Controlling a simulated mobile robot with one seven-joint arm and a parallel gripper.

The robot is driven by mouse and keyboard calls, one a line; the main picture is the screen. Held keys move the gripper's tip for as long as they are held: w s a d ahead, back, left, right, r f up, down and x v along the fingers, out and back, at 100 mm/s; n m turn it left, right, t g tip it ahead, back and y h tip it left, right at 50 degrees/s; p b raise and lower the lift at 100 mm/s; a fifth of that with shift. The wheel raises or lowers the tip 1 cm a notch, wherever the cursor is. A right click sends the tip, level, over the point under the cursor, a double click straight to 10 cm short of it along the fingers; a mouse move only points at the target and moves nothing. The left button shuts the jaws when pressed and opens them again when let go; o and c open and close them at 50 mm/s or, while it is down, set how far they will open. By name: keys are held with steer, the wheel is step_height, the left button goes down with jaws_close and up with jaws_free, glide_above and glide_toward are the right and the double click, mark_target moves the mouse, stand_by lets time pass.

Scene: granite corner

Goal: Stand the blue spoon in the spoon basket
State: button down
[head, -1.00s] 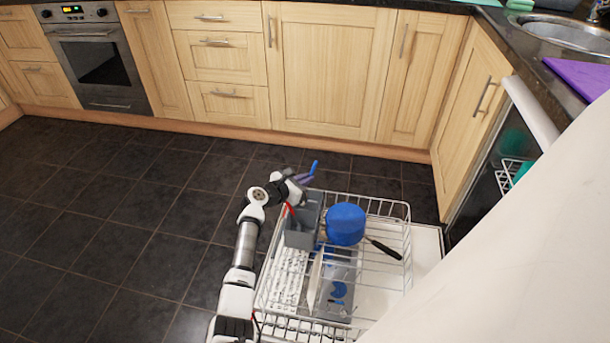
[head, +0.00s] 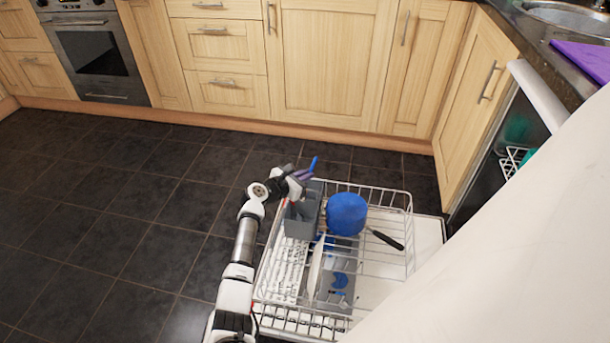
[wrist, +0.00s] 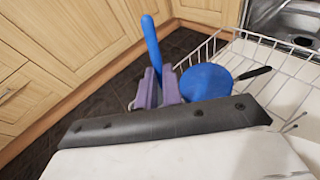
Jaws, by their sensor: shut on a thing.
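My gripper (head: 304,175) has purple fingers and is shut on the blue spoon (head: 314,163). In the wrist view the spoon (wrist: 152,45) rises from between the fingers (wrist: 158,90), tilted slightly; its lower part is hidden by the fingers and gripper body. The spoon basket (head: 299,227) is a grey box at the back left corner of the dishwasher rack. My gripper is at the basket's upper back left edge. The head view does not show clearly whether the spoon's lower end is inside the basket.
The wire rack (head: 408,225) is pulled out over the open dishwasher door. A blue pan (head: 347,213) with a black handle stands right of the basket. A pale plate (head: 315,268) stands upright in front. Dark floor (head: 120,220) is clear at left.

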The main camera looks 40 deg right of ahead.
mark_target(305, 199)
steer(key=shift+f+b, duration=4.7)
steer(key=shift+f, duration=0.85)
steer(key=c, duration=1.5)
jaws_free()
steer(key=shift+p+v, duration=4.1)
steer(key=shift+v, duration=1.9)
